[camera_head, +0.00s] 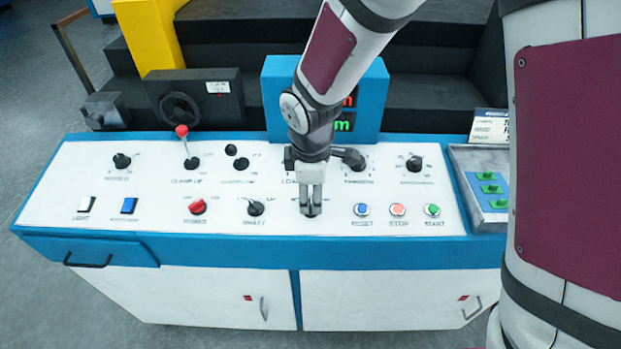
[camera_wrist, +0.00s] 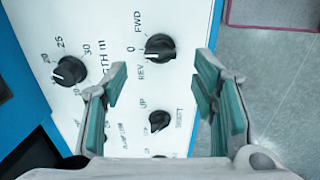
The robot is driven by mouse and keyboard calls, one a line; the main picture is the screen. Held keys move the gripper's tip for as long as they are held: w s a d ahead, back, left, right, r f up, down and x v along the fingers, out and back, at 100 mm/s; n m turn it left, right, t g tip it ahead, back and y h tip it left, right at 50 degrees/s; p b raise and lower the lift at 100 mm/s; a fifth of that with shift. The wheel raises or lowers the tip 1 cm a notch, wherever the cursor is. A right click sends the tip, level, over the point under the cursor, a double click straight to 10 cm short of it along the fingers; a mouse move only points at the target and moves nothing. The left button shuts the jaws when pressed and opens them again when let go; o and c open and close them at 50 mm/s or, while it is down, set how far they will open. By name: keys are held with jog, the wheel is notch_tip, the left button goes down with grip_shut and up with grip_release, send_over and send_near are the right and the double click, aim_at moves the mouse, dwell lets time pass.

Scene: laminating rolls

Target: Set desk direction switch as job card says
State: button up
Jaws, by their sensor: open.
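The direction switch (camera_wrist: 160,47) is a black rotary knob on the white panel, marked FWD, 0 and REV in the wrist view. Its pale pointer line appears to face the 0. My gripper (camera_wrist: 160,78) is open, with its green-padded fingers on either side of the view and the knob ahead between them, apart from both pads. In the head view my gripper (camera_head: 311,207) points down over the front middle of the desk and mostly hides the switch. A white job card (camera_head: 489,126) stands at the back right; its text is too small to read.
Beside the switch are the length knob (camera_wrist: 69,71) and another knob (camera_wrist: 159,121). The head view shows the red-balled clamp lever (camera_head: 182,131), a red knob (camera_head: 197,206), blue, red and green buttons (camera_head: 398,210), and a tray (camera_head: 470,190) with green pieces.

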aim_at(311, 205)
jog(key=shift+w+f, duration=0.25)
jog(key=shift+f, duration=1.1)
jog(key=shift+w+f, duration=0.2)
jog(key=shift+f, duration=1.15)
jog(key=c, duration=1.2)
